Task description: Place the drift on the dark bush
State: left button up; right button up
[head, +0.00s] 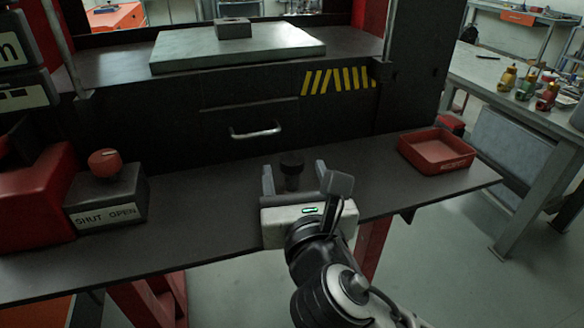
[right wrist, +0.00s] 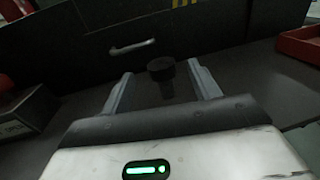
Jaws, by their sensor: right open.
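The drift (head: 291,164) looks like a dark upright piece with a wide round head and a narrower body, standing on the dark shelf. It also shows in the right wrist view (right wrist: 161,69). My right gripper (head: 294,172) is open, with one finger on each side of the drift and a visible gap to both. The drift's foot is hard to make out against the dark shelf. A dark block (head: 233,27), which may be the dark bush, sits on the pale plate (head: 240,50) of the press. My left gripper is out of view.
A red tray (head: 437,152) stands on the shelf at the right. A switch box with a red knob (head: 105,162) stands at the left. A drawer handle (head: 255,132) juts from the press front behind the drift. Red posts flank the plate.

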aim_at(294, 167)
jog(key=w, duration=0.5)
jog(key=shift+a, duration=0.3)
jog(key=shift+s, duration=0.1)
jog(key=c, duration=1.3)
grip_shut()
